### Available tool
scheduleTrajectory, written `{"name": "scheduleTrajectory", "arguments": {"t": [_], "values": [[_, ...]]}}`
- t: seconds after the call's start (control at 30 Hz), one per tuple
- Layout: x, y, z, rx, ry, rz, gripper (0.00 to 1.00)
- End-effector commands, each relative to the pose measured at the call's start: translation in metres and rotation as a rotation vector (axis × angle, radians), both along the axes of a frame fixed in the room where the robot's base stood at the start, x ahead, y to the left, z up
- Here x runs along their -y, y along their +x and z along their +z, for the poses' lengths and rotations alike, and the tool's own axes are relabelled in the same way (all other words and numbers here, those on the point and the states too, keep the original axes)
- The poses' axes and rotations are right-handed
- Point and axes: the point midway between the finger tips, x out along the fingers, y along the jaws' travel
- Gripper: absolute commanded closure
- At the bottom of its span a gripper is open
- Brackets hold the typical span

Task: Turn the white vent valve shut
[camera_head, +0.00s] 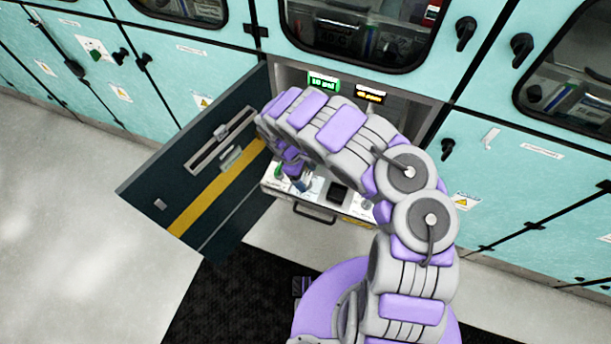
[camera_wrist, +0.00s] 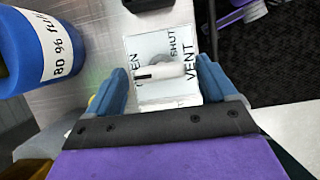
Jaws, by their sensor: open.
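The white vent valve (camera_wrist: 162,72) shows in the wrist view as a white bar-shaped handle with a dark line near its left end. It lies crosswise on a plate (camera_wrist: 152,44) lettered "VENT" and "SHUT", with a partly covered word ending in "EN" at the left. My gripper (camera_wrist: 163,75) is open, with one blue finger on each side of the handle. I cannot tell whether the fingers touch it. In the head view my gripper (camera_head: 296,180) is over the drawer-like panel (camera_head: 325,190) in the open cabinet; my arm hides much there, and the valve cannot be made out.
A blue cylinder (camera_wrist: 40,50) labelled "80 % full" stands left of the plate in the wrist view. The open dark cabinet door (camera_head: 200,165) stands left of my arm. Green (camera_head: 323,83) and amber displays (camera_head: 370,94) glow behind the arm. Open floor lies at left.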

Motion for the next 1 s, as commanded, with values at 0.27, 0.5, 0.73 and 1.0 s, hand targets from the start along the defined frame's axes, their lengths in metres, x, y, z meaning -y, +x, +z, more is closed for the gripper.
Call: {"name": "scheduleTrajectory", "arguments": {"t": [0.27, 0.5, 0.73, 1.0], "values": [[0.0006, 0.0000, -0.0015, 0.001, 0.000, 0.000, 0.15], [0.0007, 0.0001, -0.0013, 0.001, 0.000, 0.000, 0.35], [0.0007, 0.0003, -0.0012, 0.001, 0.000, 0.000, 0.57], [0.0008, 0.0006, -0.0011, 0.001, -0.001, -0.004, 0.71]]}}
